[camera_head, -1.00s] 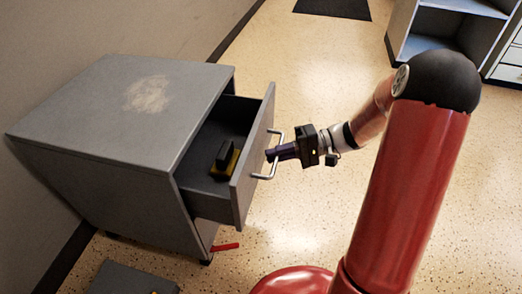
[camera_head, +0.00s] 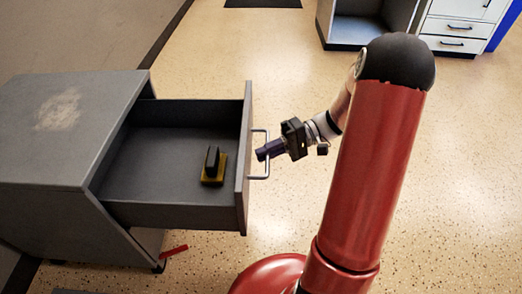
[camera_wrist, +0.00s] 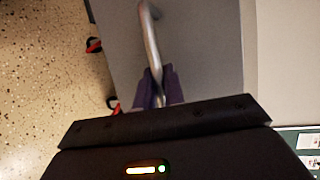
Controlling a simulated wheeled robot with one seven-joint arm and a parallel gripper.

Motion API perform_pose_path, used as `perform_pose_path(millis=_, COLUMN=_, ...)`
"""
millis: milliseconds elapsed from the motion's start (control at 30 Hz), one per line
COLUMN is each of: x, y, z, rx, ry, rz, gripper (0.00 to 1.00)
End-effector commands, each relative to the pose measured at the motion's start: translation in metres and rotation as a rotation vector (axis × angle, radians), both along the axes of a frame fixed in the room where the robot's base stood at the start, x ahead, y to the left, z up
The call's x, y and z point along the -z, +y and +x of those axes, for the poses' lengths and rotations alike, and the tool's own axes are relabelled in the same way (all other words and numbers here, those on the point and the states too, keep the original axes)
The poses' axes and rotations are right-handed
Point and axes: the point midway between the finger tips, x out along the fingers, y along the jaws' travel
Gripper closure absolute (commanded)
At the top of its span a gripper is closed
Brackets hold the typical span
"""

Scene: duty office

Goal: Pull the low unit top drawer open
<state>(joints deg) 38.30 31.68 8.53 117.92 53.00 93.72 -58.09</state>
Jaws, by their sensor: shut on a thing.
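The grey low unit (camera_head: 60,150) stands at the left in the head view. Its top drawer (camera_head: 170,215) is pulled far out to the right, with its inside showing. A metal bar handle (camera_head: 266,156) is on the drawer front (camera_head: 244,160). My gripper (camera_head: 262,152) is shut on the handle. The wrist view shows the handle (camera_wrist: 150,40) running between the two purple fingers (camera_wrist: 158,88), in front of the grey drawer face (camera_wrist: 205,50).
A dark and yellow object (camera_head: 213,167) lies in the drawer. A red thing (camera_head: 173,251) is on the floor by the unit's lower corner. Another cabinet (camera_head: 465,28) stands at the back right.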

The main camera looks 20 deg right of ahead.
Motion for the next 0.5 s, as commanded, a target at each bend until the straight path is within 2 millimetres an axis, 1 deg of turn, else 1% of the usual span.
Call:
perform_pose_path(millis=300, x=0.0006, y=-0.0008, z=0.0000, rx=0.001, ry=0.001, rz=-0.001, gripper=1.00)
perform_pose_path(millis=333, x=0.0005, y=-0.0009, z=0.0001, rx=0.001, ry=0.001, rz=-0.001, gripper=0.87)
perform_pose_path(millis=467, x=0.0005, y=-0.0007, z=0.0001, rx=0.001, ry=0.001, rz=-0.001, gripper=0.70)
perform_pose_path(millis=500, x=0.0004, y=-0.0007, z=0.0001, rx=0.001, ry=0.000, rz=-0.001, gripper=0.68)
